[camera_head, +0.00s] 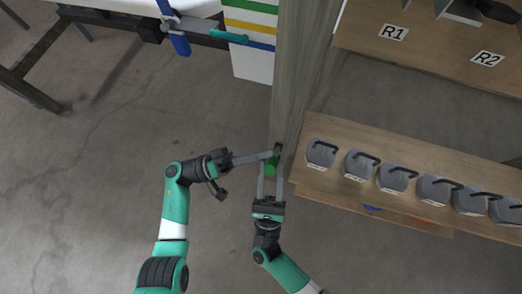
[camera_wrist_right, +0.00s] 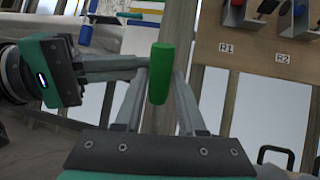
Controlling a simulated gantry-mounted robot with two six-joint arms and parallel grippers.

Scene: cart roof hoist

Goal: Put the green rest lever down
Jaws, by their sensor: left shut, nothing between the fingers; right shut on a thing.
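The green rest lever (camera_head: 271,166) shows as a short green handle beside the wooden post (camera_head: 298,80). In the right wrist view the green handle (camera_wrist_right: 161,72) stands nearly upright between the fingers of my right gripper (camera_wrist_right: 158,95). My right gripper (camera_head: 271,172) is shut on it from below in the head view. My left gripper (camera_head: 270,155) is shut and empty, its fingertips close to the handle's upper end from the left. Whether they touch it I cannot tell. A dark fitting (camera_head: 278,149) sits by the handle; its details are too small to make out.
A wooden bench (camera_head: 330,196) with several grey weights (camera_head: 321,154) stands right of the post. A table with labels R1 (camera_head: 393,32) and R2 (camera_head: 487,58) is at top right. A striped panel (camera_head: 250,20) and a teal-handled crank (camera_head: 229,36) are at top left. Floor at left is clear.

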